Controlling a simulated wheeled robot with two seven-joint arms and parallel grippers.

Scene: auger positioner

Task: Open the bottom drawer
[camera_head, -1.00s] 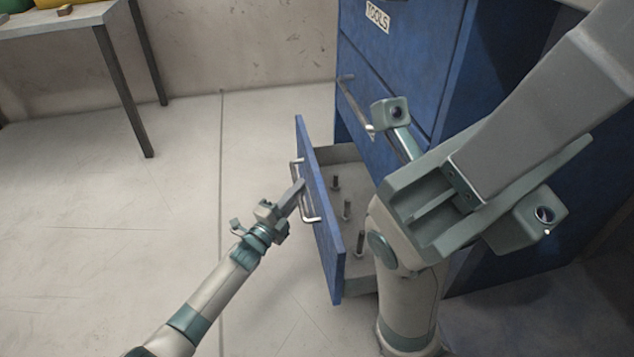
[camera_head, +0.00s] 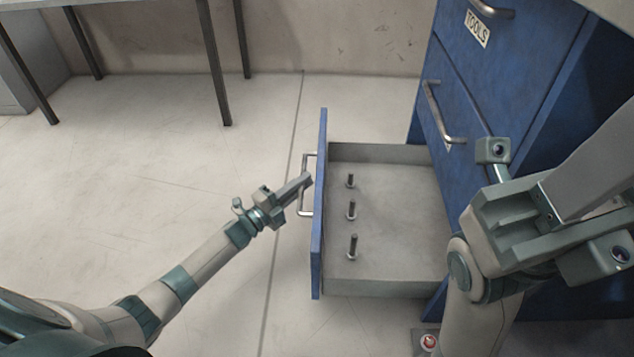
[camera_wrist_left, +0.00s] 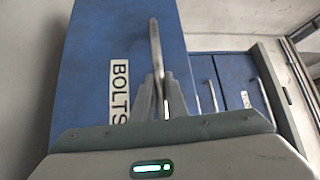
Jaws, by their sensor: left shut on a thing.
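The bottom drawer (camera_head: 318,262) of the blue cabinet stands pulled well out, its grey inside showing with three upright bolts (camera_head: 351,210). Its metal handle (camera_head: 306,210) is on the blue front. My left gripper (camera_head: 302,183) is shut on this handle from the left. In the left wrist view the fingers (camera_wrist_left: 161,98) close around the handle bar (camera_wrist_left: 155,45), beside a BOLTS label (camera_wrist_left: 119,92) on the drawer front (camera_wrist_left: 84,75). My right arm crosses the right side of the head view; its fingertips do not show.
The blue cabinet (camera_head: 535,60) stands at the right, with its upper drawers closed and a handle (camera_head: 437,112) above the open drawer. A table with dark legs (camera_head: 213,65) stands at the back left. The floor (camera_head: 150,170) left of the drawer is clear.

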